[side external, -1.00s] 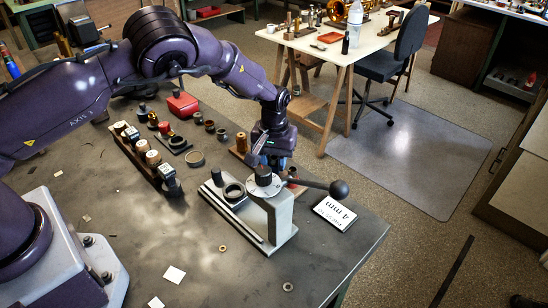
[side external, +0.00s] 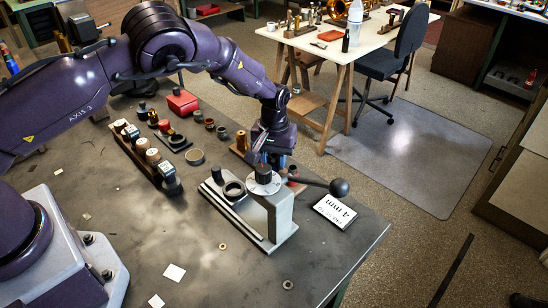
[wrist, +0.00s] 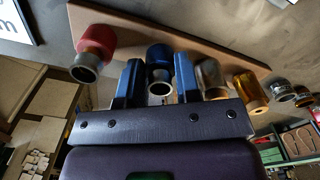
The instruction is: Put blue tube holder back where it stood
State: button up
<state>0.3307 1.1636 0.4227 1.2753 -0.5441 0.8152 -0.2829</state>
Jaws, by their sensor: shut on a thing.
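In the wrist view, the blue tube holder (wrist: 160,65) is a blue cylinder with a metal ring end, between my gripper's two blue fingers (wrist: 157,82). It is in line with the other holders at the wooden strip (wrist: 200,38); whether its base touches the strip is hard to tell. My gripper is shut on it. In the side view, my gripper (side external: 262,150) is low behind the grey press, and the blue holder is hidden there.
In the wrist view, a red holder (wrist: 95,45) stands left, a brown-and-silver one (wrist: 211,76) and a yellow one (wrist: 250,92) right. The grey press (side external: 279,215) with its black-knobbed lever (side external: 339,188) stands before my gripper. A 4 mm card (side external: 335,211) lies beside it.

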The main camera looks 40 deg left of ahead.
jog(key=shift+f, duration=0.15)
dwell(0.3)
jog(key=o, duration=1.4)
jog(key=shift+r, duration=3.55)
jog(key=s+a+r+m+t, duration=0.2)
jog(key=s+r+m, duration=0.1)
jog(key=s+r, duration=0.9)
jog(key=s+a+r+m+t, duration=0.2)
jog(key=s+r+m+t, duration=0.1)
jog(key=s+r, duration=1)
jog(key=s, duration=0.6)
jog(key=shift+r+t, duration=0.3)
